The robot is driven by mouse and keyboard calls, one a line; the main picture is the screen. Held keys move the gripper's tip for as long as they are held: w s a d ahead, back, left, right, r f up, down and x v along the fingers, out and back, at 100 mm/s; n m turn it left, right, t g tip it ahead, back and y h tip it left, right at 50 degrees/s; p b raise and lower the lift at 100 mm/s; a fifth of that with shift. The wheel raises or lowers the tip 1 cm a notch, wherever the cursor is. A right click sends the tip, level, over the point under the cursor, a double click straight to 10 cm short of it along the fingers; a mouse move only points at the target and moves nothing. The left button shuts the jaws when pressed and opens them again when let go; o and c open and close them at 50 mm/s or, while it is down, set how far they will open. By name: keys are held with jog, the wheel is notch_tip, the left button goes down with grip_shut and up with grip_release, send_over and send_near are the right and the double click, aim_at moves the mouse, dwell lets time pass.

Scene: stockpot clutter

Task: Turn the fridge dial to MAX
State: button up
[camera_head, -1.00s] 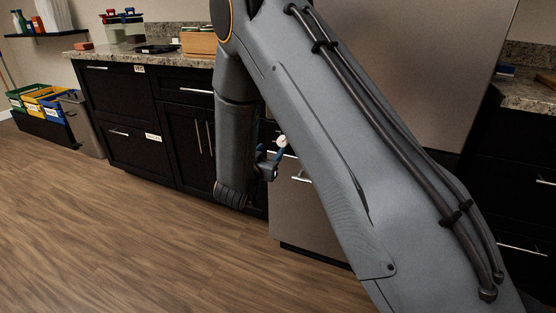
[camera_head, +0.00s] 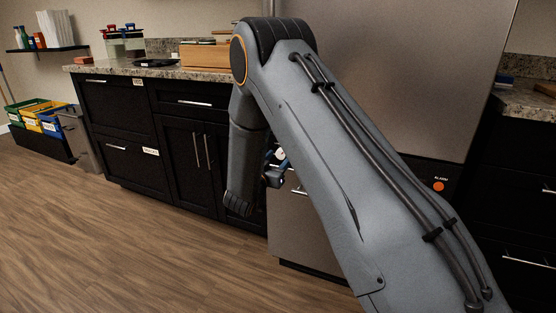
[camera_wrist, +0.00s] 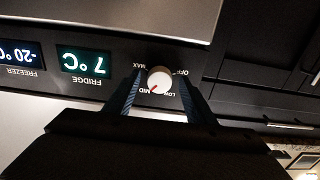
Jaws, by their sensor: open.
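The fridge dial (camera_wrist: 160,80) is a round white knob on a dark panel, seen upside down in the wrist view. Its red mark points at the MID label; OFF, LOW and MAX stand around it. My gripper (camera_wrist: 160,90) is open, with one finger on each side of the dial. I cannot tell whether either finger touches it. In the head view my gripper (camera_head: 274,172) is small and partly behind my arm, at the fridge front. The green fridge display (camera_wrist: 84,62) reads 7 °C.
The freezer display (camera_wrist: 19,54) reads -20 °C beside the fridge one. A steel door edge (camera_wrist: 130,18) overhangs the panel. An orange round button (camera_head: 438,186) is on the dark panel. Black cabinets (camera_head: 118,115) stand to the left; the wooden floor (camera_head: 120,230) is open.

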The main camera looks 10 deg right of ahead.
jog(key=c, duration=1)
jog(key=shift+c, duration=0.2)
jog(key=shift+m, duration=0.3)
jog(key=m, duration=0.3)
jog(key=shift+r, duration=0.1)
jog(key=m, duration=0.4)
jog(key=shift+w+a+p, duration=0.1)
jog(key=shift+p, duration=0.3)
jog(key=m, duration=0.3)
jog(key=shift+m, duration=2.1)
